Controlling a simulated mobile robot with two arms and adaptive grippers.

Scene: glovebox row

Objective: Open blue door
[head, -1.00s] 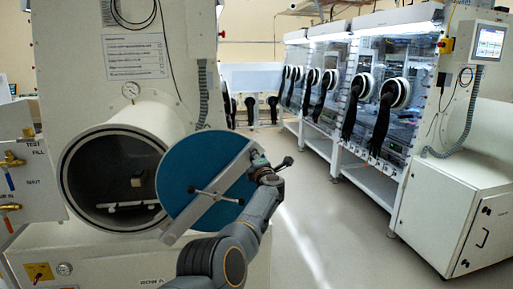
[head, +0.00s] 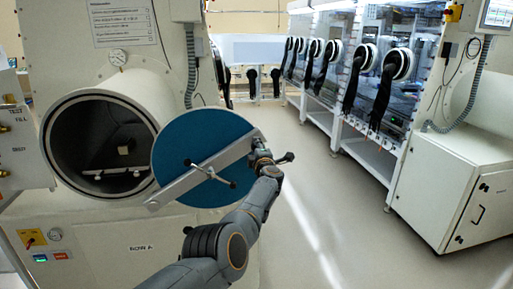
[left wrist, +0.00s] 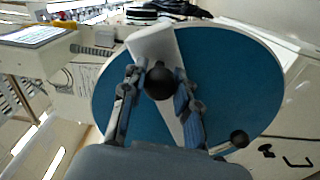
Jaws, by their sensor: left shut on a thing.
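The blue door (head: 180,140) is a round disc with a pale metal bar (head: 185,182) across its face and a spoked handle at the middle. It stands swung away from the round chamber opening (head: 85,155), to its right, and the dark inside shows. My left gripper (head: 262,155) is at the upper right end of the bar, shut on the door handle there. In the left wrist view the fingers flank a black ball knob (left wrist: 160,83) in front of the blue disc (left wrist: 235,85); the exact contact is hard to see. My right gripper is out of view.
A glovebox row with black gloves (head: 360,75) lines the right side, with a white cabinet (head: 450,190) nearer. The floor (head: 330,220) between is clear. A gauge (head: 117,58) sits above the chamber. A panel with valves stands at the left edge.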

